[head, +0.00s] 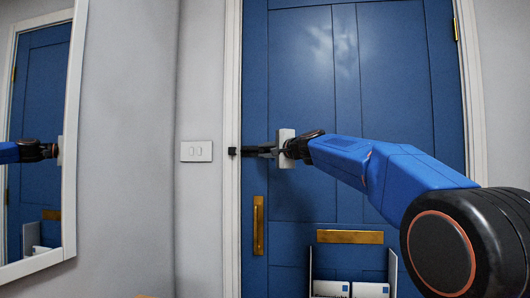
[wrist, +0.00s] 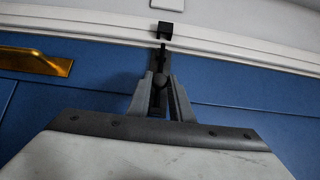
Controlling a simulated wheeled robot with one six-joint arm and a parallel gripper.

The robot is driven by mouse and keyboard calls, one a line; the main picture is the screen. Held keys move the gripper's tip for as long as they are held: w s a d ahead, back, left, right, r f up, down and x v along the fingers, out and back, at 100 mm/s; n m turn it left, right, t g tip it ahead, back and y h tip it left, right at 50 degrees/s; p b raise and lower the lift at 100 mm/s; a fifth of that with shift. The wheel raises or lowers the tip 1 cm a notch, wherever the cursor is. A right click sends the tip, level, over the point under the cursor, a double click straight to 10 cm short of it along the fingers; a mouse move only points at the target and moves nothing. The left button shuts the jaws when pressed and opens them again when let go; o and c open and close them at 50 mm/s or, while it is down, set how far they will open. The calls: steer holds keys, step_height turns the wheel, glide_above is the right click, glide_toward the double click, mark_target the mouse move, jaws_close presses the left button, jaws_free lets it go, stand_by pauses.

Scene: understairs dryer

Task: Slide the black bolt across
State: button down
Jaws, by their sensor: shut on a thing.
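The black bolt (head: 260,149) lies level on the blue door (head: 300,65), near the door's left edge. A small black keeper (head: 232,151) sits on the white frame to its left; it also shows at the top of the wrist view (wrist: 165,31). In the wrist view the bolt's rod (wrist: 162,51) points at the keeper, its tip very close to it; I cannot tell whether it is inside. My gripper (wrist: 160,82) is shut on the bolt's round knob, one finger on each side. The fingers hide part of the bolt body.
A brass handle (head: 258,225) and a brass letter plate (head: 350,237) are on the door below. A light switch (head: 197,151) is on the wall at left, beside a mirror (head: 40,140). A holder with white papers (head: 350,289) is low on the door.

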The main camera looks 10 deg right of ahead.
mark_target(246, 151)
steer(key=a, duration=0.1)
steer(key=w+a, duration=0.1)
steer(key=a, duration=0.2)
steer(key=shift+w, duration=0.4)
steer(key=shift+d, duration=0.1)
steer(key=c, duration=1.6)
jaws_free()
steer(key=v, duration=1.7)
steer(key=shift+s, duration=0.15)
